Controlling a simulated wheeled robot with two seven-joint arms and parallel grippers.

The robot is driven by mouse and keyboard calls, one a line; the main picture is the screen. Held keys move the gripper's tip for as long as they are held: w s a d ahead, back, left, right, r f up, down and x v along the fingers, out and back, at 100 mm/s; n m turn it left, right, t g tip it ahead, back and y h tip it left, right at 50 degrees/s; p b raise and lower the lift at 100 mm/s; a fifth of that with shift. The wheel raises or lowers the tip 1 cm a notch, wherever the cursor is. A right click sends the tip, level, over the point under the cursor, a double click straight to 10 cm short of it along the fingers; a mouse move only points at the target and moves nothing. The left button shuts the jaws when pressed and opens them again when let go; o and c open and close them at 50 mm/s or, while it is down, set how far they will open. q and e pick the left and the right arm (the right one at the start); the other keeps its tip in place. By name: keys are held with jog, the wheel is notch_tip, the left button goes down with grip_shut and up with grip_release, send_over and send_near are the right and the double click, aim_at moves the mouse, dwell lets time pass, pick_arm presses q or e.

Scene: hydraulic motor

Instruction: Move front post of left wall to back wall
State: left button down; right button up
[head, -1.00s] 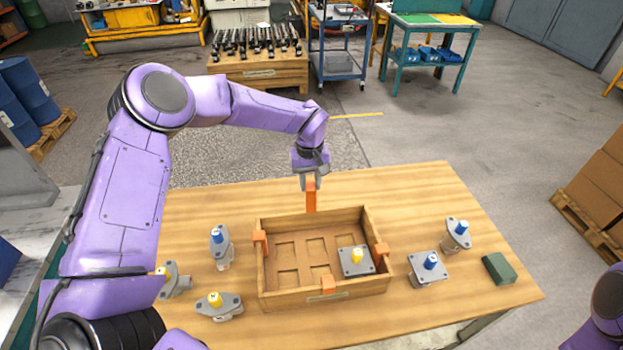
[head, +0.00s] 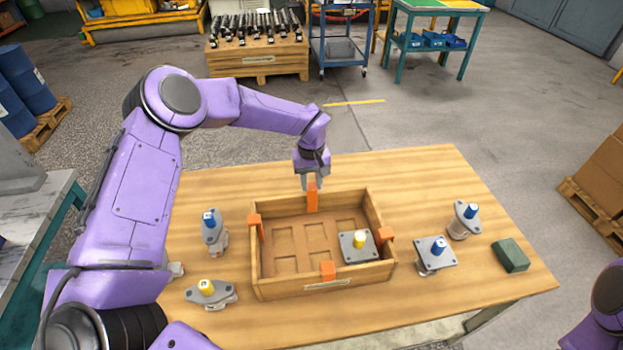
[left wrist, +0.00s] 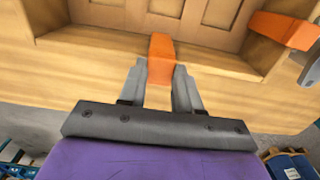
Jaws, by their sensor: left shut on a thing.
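The wooden crate (head: 330,287) stands on the table. Orange posts sit on its left wall (head: 255,228), right wall (head: 387,236) and front wall (head: 327,270). My left gripper (head: 312,182) is shut on another orange post (head: 312,199) at the middle of the back wall (head: 345,199). This post overlaps the wall's inner face; I cannot tell whether it is fully seated. The left wrist view shows the held post (left wrist: 160,58) upright between the fingers (left wrist: 160,85), and a second orange post (left wrist: 285,31) at the right. My right gripper is not in view.
A grey motor part with a yellow top (head: 358,246) sits in the crate's right side. Similar parts stand left (head: 213,232) (head: 211,292) and right (head: 435,256) (head: 464,219) of the crate. A green block (head: 510,256) lies at the table's right end. The table behind the crate is clear.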

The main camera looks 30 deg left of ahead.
pick_arm(q)
jog(key=shift+f, duration=0.65)
jog(key=shift+f+b, duration=0.45)
jog(key=shift+f, duration=0.1)
jog(key=c, duration=0.7)
grip_release()
jog(key=shift+r, duration=0.1)
